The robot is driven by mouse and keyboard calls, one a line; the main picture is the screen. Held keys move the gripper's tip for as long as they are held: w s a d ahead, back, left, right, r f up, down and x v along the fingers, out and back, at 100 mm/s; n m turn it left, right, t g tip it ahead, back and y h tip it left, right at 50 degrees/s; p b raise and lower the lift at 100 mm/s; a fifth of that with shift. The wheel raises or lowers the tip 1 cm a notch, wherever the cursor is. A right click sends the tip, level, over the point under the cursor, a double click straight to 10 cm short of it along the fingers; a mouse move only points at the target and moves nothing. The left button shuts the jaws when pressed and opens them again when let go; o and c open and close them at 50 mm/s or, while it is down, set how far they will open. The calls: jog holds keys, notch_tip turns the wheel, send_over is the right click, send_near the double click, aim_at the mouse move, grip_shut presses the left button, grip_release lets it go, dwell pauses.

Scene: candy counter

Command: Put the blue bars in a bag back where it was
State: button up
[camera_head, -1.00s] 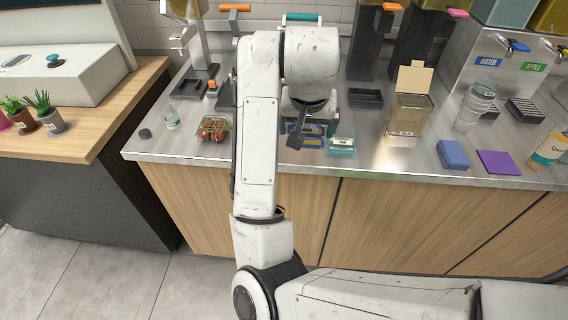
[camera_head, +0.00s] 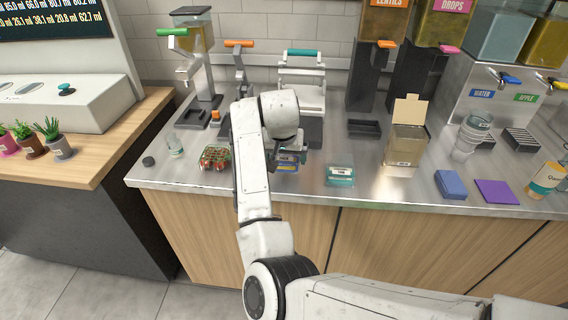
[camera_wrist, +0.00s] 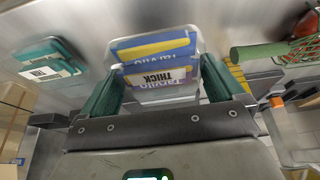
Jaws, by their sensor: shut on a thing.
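The blue bars in a bag (camera_wrist: 152,48) show in the wrist view as a clear bag with blue, yellow and purple printed wrappers, one reading "THICK". The bag sits between the two green finger pads of my gripper (camera_wrist: 160,82), which is shut on it. In the head view the bag (camera_head: 287,167) is a small blue and yellow patch under my gripper (camera_head: 290,154), above or at the counter near its front edge; I cannot tell whether it touches. My arm hides part of it.
A teal pack (camera_head: 340,176) lies right of the bag. Behind is a machine with a teal handle (camera_head: 304,53).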

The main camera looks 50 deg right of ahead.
jog(key=shift+w+d+f, duration=0.1)
jog(key=shift+w+f, duration=0.1)
jog(key=shift+f, duration=0.05)
jog(key=shift+w+f+p, duration=0.1)
jog(key=shift+f+p, duration=0.35)
jog(key=shift+f, duration=1.2)
jog(key=o, duration=0.8)
jog(key=shift+f, duration=0.1)
